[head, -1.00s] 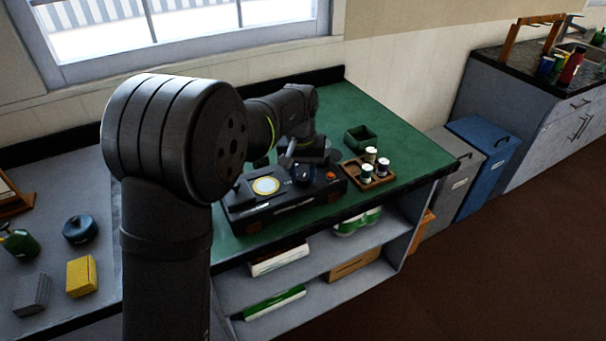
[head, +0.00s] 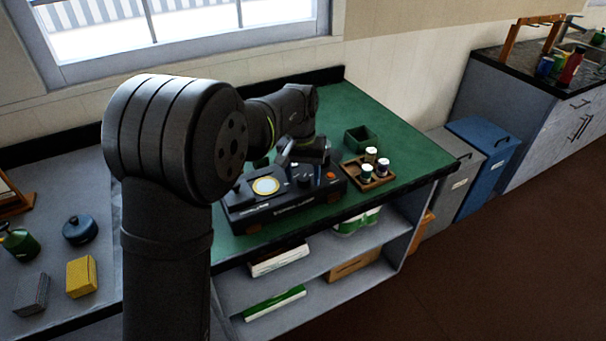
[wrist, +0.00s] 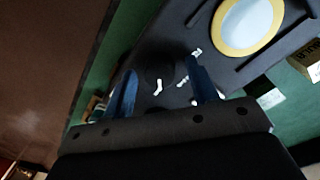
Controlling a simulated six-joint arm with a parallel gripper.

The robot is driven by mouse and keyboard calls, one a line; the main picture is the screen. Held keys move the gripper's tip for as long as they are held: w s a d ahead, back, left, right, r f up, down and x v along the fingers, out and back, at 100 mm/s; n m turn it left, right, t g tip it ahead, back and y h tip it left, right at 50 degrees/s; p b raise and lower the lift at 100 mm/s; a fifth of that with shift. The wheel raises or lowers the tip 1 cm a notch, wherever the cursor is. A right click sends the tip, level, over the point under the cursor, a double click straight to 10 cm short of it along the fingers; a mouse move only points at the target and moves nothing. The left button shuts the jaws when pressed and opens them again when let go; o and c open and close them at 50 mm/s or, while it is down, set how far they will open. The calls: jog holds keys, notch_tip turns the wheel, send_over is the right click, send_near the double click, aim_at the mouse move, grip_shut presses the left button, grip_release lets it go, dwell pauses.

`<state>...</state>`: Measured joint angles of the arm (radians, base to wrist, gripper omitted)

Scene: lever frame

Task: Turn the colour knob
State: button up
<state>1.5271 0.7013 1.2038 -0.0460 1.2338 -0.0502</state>
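The device is a dark box with a round yellow-rimmed white disc (head: 266,186) on its top; the disc also shows in the wrist view (wrist: 249,24). The colour knob (wrist: 158,68) looks like a dark round shape on the panel, with small white marks around it. My gripper (wrist: 162,72) is open, its two blue fingers apart on either side of the knob, with gaps showing between them and it. In the head view my gripper (head: 303,166) is over the right part of the box and hides most of the knob area. Whether the fingers reach down beside the knob is unclear.
An orange button (head: 330,175) sits at the box's right end. The green bench top (head: 400,140) is clear farther right.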

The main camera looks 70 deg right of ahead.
aim_at(300, 177)
notch_tip(300, 177, up, 17)
jog(key=shift+w+r, duration=0.2)
jog(key=shift+w, duration=0.2)
dwell(0.7)
jog(key=f, duration=1.7)
jog(key=shift+s+f, duration=0.25)
jog(key=shift+s, duration=0.15)
